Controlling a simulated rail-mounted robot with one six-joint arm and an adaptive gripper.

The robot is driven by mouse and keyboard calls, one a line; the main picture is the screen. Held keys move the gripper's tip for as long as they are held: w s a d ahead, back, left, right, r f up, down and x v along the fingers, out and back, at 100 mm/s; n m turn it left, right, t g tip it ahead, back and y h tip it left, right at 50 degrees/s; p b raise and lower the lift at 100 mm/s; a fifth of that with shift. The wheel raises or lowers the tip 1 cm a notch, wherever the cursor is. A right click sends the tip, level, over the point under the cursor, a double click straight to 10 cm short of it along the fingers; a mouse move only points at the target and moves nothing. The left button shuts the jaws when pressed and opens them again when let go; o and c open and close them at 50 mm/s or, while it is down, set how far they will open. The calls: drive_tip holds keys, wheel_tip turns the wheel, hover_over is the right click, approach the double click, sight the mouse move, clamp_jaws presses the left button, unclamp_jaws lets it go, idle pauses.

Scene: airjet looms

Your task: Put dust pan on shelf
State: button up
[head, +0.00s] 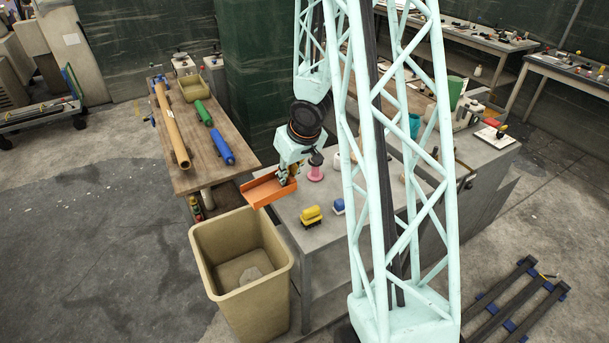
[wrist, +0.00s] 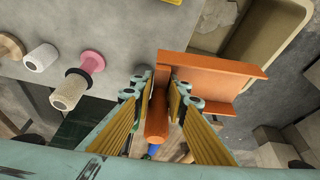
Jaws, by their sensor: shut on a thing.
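The orange dust pan (head: 264,190) is held by my gripper (head: 288,176), over the left edge of the grey workbench (head: 310,238) and close above the beige bin. In the wrist view my gripper (wrist: 163,92) is shut on the handle of the dust pan (wrist: 218,72), with a finger on each side. The handle points toward the camera and the open pan away from it. I cannot tell which surface is the shelf.
The beige bin (head: 240,265) stands at the bench's left. On the bench are a yellow-black item (head: 311,217), a blue-white item (head: 338,206) and a pink spool (head: 315,173). A wooden table (head: 205,160) behind holds a cardboard tube and green and blue cylinders.

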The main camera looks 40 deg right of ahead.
drive_tip(key=w+a+f+b, duration=0.2)
drive_tip(key=w+a, duration=0.6)
drive_tip(key=a, duration=0.3)
drive_tip(key=w+a+f+n+b, duration=0.1)
drive_tip(key=w+a+f+b, duration=0.1)
drive_tip(key=w+a, duration=0.6)
drive_tip(key=a+b, duration=0.1)
drive_tip(key=a, duration=0.3)
drive_tip(key=shift+f+y, duration=0.25)
drive_tip(key=shift+y, duration=0.05)
drive_tip(key=shift+a, duration=0.25)
